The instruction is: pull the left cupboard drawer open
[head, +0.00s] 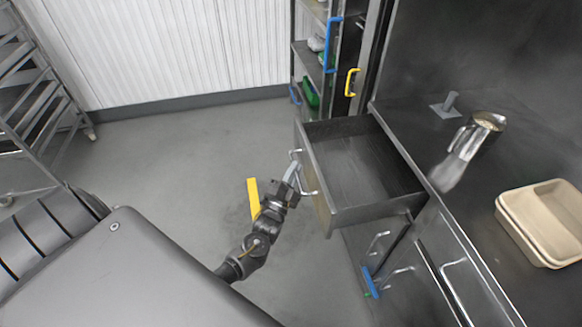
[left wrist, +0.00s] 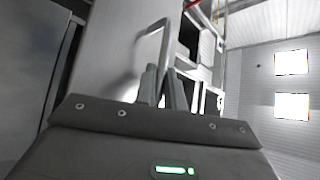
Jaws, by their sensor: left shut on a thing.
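The left cupboard drawer (head: 352,172) stands pulled out from the dark cupboard in the head view, and its inside looks empty. Its metal bar handle (head: 312,192) is on the front face. My left gripper (head: 292,172) is at that handle and shut on it. In the left wrist view the handle (left wrist: 150,45) rises from the drawer front (left wrist: 110,50), and the gripper's fingers (left wrist: 163,85) are closed together at its lower part. My right gripper is not in view.
A metal jug (head: 474,138) and beige trays (head: 545,222) are on the dark counter (head: 470,215). More handles are below the drawer. A shelf with blue and yellow handles (head: 332,45) stands behind. A rack (head: 35,95) is at the left. Grey floor (head: 180,150) is clear between.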

